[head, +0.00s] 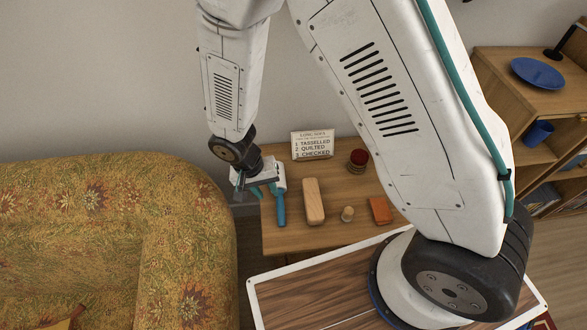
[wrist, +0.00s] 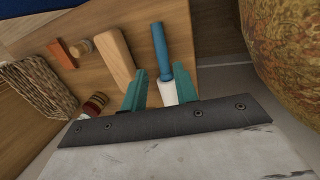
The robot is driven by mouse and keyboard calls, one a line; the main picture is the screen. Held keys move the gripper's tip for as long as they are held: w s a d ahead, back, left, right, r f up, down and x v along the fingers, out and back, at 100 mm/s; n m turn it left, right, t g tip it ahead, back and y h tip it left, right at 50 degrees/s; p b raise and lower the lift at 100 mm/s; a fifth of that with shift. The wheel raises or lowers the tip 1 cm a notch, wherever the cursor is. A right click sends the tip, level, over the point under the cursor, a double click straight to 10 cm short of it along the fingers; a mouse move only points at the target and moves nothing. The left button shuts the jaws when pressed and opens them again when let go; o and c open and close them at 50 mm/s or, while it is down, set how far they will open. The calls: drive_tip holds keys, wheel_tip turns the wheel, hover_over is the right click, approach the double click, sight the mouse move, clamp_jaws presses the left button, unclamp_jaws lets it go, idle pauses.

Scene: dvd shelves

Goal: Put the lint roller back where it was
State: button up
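The lint roller, with a blue handle (head: 281,208) and a white roll, lies on the wooden side table (head: 290,240) near its left edge. In the wrist view its blue handle (wrist: 159,48) points away from me and its white roll (wrist: 168,92) shows between my teal fingers. My gripper (head: 265,190) is over the table's left edge, close beside the roll; in the wrist view my gripper (wrist: 161,90) has its fingers apart, with a gap left of the roll. The roll's near end is hidden by my gripper's body. I cannot tell the exact height between them.
A wooden block (head: 313,201), a small wooden knob (head: 347,214), an orange block (head: 380,210), a red-topped pot (head: 358,161) and a sign card (head: 312,145) share the table. A wicker basket (wrist: 40,88) stands farther along. A patterned sofa (head: 110,235) adjoins on the left.

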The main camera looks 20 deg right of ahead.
drive_tip(key=d+r+y, duration=0.1)
drive_tip(key=d+r, duration=0.5)
drive_tip(key=r, duration=0.6)
drive_tip(key=d+r, duration=0.6)
drive_tip(key=r, duration=0.6)
drive_tip(key=s+d+r+n+t+y, duration=0.1)
drive_tip(key=s+d+r, duration=0.3)
drive_tip(key=s+r, duration=0.2)
drive_tip(key=s+d+r+n+t, duration=0.1)
drive_tip(key=s+d+r, duration=0.2)
drive_tip(key=s+r, duration=0.3)
drive_tip(key=s, duration=0.4)
drive_tip(key=shift+d+r+n+y, duration=0.25)
drive_tip(key=shift+d+n+y, duration=0.05)
drive_tip(key=shift+d+y, duration=0.1)
